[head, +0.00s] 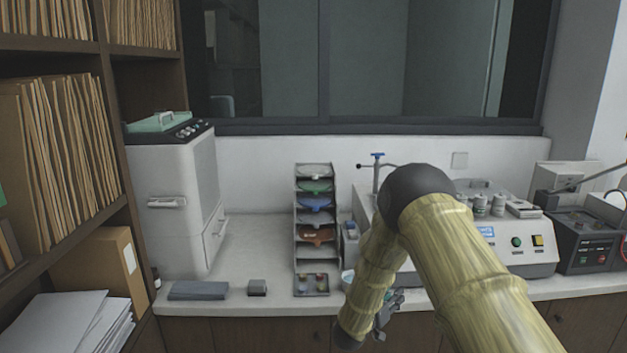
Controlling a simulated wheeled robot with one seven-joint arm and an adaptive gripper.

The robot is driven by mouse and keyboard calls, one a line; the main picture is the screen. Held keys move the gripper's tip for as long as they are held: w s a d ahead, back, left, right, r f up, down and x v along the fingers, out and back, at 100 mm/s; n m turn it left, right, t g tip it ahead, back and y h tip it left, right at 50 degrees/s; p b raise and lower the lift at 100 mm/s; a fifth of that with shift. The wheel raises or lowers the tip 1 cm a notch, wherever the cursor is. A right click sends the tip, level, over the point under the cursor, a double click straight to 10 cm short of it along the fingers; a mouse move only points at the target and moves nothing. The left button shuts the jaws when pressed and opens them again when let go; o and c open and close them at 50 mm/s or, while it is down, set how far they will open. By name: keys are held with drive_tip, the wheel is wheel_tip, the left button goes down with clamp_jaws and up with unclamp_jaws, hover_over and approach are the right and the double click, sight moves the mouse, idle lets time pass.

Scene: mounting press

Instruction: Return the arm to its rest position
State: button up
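My arm (455,255), with a bamboo-like surface and a dark elbow joint, reaches in from the bottom right and bends down at its elbow. My gripper (388,308) shows only in part, as small dark grey pieces beside the lower arm, near the counter's front edge. Its fingertips are too small and too covered to tell whether they are open or shut, and I see nothing clearly held. The mounting press (510,257), a light grey unit with a screen and buttons, stands behind my arm, which hides part of it.
The counter (250,240) holds a tiered rack (315,230) of coloured trays, a small tray (311,285), a grey flat block (198,290) and a tall white cabinet (178,205). A dark control box (590,240) stands right. Folder shelves (120,90) border the left.

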drive_tip(key=s+f+n+g+y, duration=0.35)
drive_tip(key=s+f+y, duration=0.35)
drive_tip(key=s+f, duration=1.25)
drive_tip(key=s+f+g+y, duration=0.2)
drive_tip(key=s+f+g, duration=0.1)
drive_tip(key=s, duration=1.6)
drive_tip(key=s+a+f+n+g+y+b, duration=0.1)
drive_tip(key=s+g, duration=0.5)
drive_tip(key=s, duration=1.2)
wheel_tip(320, 180, down, 3)
drive_tip(key=shift+s+a+r+y, duration=0.15)
drive_tip(key=shift+s+y, duration=0.2)
drive_tip(key=shift+y, duration=0.55)
drive_tip(key=shift+n, duration=0.25)
